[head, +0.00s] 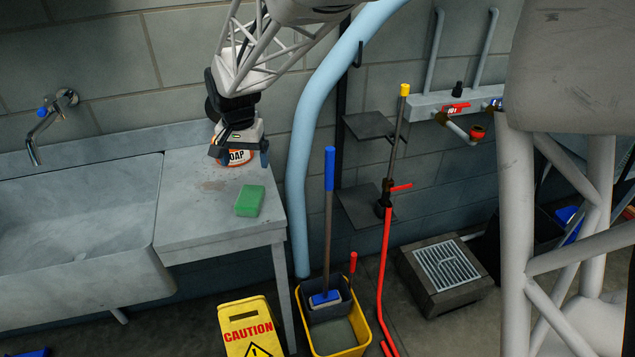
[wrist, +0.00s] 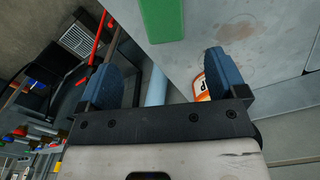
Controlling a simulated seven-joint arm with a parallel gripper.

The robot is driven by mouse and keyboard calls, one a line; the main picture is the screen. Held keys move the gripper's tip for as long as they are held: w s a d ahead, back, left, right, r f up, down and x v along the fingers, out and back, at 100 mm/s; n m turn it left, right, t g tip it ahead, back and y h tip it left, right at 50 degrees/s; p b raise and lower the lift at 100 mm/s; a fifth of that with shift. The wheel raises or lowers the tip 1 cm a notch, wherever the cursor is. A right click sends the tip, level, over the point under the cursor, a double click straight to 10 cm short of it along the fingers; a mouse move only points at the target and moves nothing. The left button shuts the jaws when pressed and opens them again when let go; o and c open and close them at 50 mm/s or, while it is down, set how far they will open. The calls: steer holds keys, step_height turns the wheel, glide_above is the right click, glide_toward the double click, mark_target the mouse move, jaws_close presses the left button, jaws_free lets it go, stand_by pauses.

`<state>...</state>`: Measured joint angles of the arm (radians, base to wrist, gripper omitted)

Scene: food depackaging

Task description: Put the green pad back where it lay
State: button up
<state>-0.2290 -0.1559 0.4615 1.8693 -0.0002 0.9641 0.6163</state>
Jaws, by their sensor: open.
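The green pad (head: 250,201) lies flat on the grey counter (head: 190,222) beside the sink, close to the counter's right edge. It also shows at the top of the wrist view (wrist: 162,18). My gripper (head: 239,158) is above the back of the counter, behind the pad and apart from it. Its two blue fingers are spread with nothing held between them, as the wrist view (wrist: 165,80) shows.
A deep sink (head: 80,215) with a wall tap (head: 48,122) is at left. A light blue pipe (head: 305,130) rises behind the counter's right end. A yellow mop bucket (head: 335,325) and a yellow caution sign (head: 248,328) stand on the floor. The counter's front is clear.

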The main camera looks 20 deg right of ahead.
steer(key=s+d+r+n, duration=0.1)
steer(key=s+d+r, duration=0.15)
steer(key=s, duration=0.25)
steer(key=s+d+r+t, duration=0.1)
steer(key=s+d+r, duration=0.1)
steer(key=s+d, duration=0.25)
steer(key=s+d+r+n, duration=0.1)
steer(key=s+d+r, duration=0.15)
steer(key=s, duration=0.35)
steer(key=s+d+n, duration=0.1)
steer(key=s+d, duration=0.1)
steer(key=s, duration=0.6)
steer(key=s+d+n+t, duration=0.1)
steer(key=s+d, duration=0.2)
steer(key=s, duration=0.6)
steer(key=shift+d+f+t, duration=0.2)
steer(key=shift+f+t, duration=0.05)
steer(key=shift+t, duration=0.05)
steer(key=shift+c, duration=0.2)
